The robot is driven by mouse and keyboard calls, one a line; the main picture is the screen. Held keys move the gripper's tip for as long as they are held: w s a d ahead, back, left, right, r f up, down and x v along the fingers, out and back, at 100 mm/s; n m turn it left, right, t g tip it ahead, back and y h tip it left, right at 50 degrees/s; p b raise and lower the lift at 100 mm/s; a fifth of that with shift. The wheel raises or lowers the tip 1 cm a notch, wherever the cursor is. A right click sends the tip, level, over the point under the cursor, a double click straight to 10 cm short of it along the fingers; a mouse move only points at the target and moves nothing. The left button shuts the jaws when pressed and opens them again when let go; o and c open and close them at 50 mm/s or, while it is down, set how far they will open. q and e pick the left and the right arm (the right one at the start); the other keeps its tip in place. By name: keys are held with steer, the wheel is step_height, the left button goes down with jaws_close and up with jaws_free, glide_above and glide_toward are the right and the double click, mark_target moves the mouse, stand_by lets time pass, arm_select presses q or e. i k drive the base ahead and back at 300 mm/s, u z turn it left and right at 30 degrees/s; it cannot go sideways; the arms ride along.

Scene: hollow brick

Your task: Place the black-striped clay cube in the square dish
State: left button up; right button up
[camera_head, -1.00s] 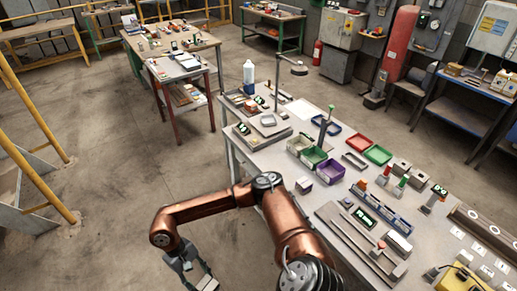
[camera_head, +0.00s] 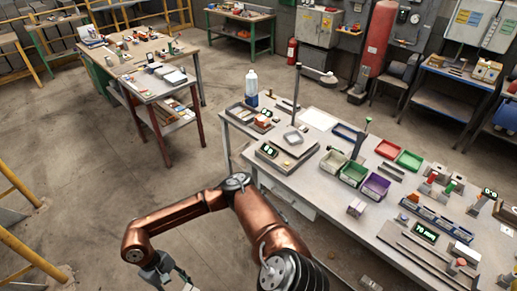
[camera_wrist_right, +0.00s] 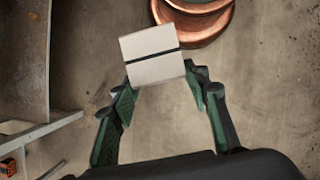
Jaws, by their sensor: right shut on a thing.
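The clay cube (camera_wrist_right: 152,66), pale with one black stripe, is in the right wrist view. My right gripper (camera_wrist_right: 163,88) is shut on it, a finger at each side of its lower end, above bare floor. In the head view this gripper (camera_head: 168,274) is at the bottom edge, left of the workbench; the cube cannot be made out there. A small grey square dish (camera_head: 294,138) sits on a flat device with a green display, at the bench's near left part, well right of and beyond the gripper. My left gripper is not in view.
The grey workbench (camera_head: 323,196) carries open green and purple bins (camera_head: 375,187), red (camera_head: 388,149) and green trays (camera_head: 409,160), and a small pale block (camera_head: 357,207). A thin post (camera_head: 297,85) rises behind the dish. Yellow rails (camera_head: 30,258) stand at lower left.

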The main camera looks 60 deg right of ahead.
mark_target(294, 139)
steer(key=z, duration=0.3)
steer(key=i, duration=1.65)
steer(key=z, duration=1.4)
steer(key=i, duration=0.9)
steer(key=z, duration=1)
